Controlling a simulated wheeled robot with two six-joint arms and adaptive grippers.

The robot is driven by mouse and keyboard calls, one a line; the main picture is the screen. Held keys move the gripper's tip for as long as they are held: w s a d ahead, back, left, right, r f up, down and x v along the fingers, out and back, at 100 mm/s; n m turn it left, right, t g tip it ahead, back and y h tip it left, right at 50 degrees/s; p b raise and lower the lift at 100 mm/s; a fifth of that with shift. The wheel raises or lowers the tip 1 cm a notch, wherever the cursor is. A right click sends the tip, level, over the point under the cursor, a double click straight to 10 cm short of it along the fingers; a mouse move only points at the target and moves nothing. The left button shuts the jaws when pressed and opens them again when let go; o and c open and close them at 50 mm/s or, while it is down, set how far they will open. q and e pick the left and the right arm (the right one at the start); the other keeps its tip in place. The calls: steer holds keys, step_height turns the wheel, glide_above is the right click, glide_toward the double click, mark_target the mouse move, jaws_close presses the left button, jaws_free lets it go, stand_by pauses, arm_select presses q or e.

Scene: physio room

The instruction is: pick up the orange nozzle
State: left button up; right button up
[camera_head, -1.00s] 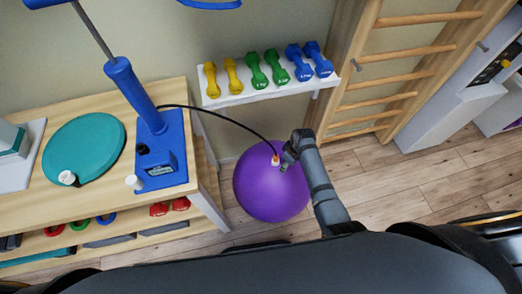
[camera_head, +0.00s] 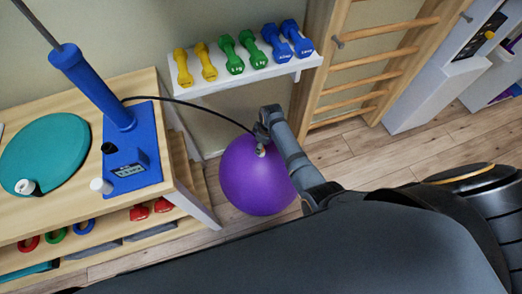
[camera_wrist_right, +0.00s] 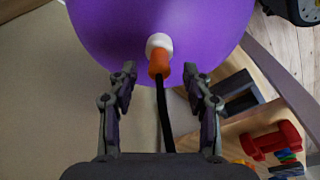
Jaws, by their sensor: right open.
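The orange nozzle (camera_wrist_right: 159,64) sits in a white collar (camera_wrist_right: 159,43) on the purple ball (camera_wrist_right: 95,25), with a black hose (camera_wrist_right: 162,110) running from its near end. My right gripper (camera_wrist_right: 158,74) is open, its two fingers apart on either side of the nozzle's near end in the wrist view, with gaps visible on both sides. In the head view my right gripper (camera_head: 262,130) is over the top of the ball (camera_head: 255,180) and hides the orange part; only a pale bit of the collar shows. My left gripper is not in view.
The blue pump (camera_head: 130,150) stands on a wooden table (camera_head: 190,222) at left, its hose (camera_head: 190,104) arching to the ball. A white shelf (camera_head: 245,75) with several dumbbells is behind the ball. Wooden wall bars (camera_head: 322,70) stand right of the shelf.

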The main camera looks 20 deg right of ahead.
steer(key=f, duration=0.2)
steer(key=shift+w+a+f, duration=0.1)
steer(key=shift+w+f, duration=0.1)
steer(key=shift+f, duration=0.1)
steer(key=shift+r, duration=0.1)
steer(key=shift+c, duration=0.2)
jaws_close()
steer(key=shift+r, duration=0.1)
